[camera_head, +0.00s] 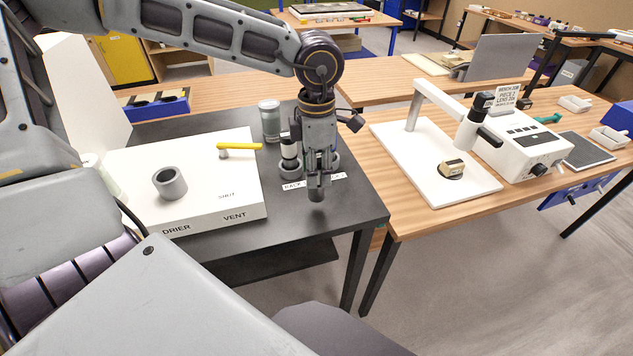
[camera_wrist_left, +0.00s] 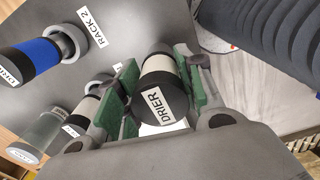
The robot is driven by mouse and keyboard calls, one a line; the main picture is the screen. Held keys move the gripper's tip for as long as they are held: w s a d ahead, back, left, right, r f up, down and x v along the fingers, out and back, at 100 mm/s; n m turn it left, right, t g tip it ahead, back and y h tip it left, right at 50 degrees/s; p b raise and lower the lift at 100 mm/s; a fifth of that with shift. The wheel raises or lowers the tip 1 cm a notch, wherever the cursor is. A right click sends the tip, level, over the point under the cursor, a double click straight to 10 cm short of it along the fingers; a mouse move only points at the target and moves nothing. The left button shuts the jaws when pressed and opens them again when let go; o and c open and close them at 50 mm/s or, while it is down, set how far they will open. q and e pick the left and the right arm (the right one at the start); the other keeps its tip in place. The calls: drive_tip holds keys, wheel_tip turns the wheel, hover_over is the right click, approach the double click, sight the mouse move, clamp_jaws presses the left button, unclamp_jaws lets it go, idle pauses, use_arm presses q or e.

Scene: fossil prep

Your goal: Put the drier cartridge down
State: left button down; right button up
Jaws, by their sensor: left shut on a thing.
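My left gripper (camera_head: 317,178) is shut on the drier cartridge, pointing down over the black table's right part. In the left wrist view the cartridge (camera_wrist_left: 158,82) has a cream body and a black end labelled DRIER, between the green pads of the gripper (camera_wrist_left: 160,98). In the head view only the dark lower end of the cartridge (camera_head: 316,195) shows. How high it is above the table, I cannot tell. An open grey cup-like socket (camera_head: 170,182) stands on the white panel (camera_head: 205,200) by the word DRIER. My right gripper is not in view.
A blue-banded cartridge (camera_wrist_left: 35,58) sits in a grey ring near the RACK 2 label (camera_wrist_left: 92,28); a black-and-white cartridge (camera_wrist_left: 83,115) and a grey jar (camera_wrist_left: 40,137) stand nearby. A yellow-handled lever (camera_head: 240,147) is on the panel. The black table (camera_head: 345,215) is bare at its front right.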

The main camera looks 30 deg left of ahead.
use_arm(q)
drive_tip(key=shift+f, duration=0.2)
drive_tip(key=shift+f, duration=1.85)
drive_tip(key=shift+f, duration=0.15)
drive_tip(key=c, duration=0.9)
unclamp_jaws()
drive_tip(key=shift+r, duration=6.15)
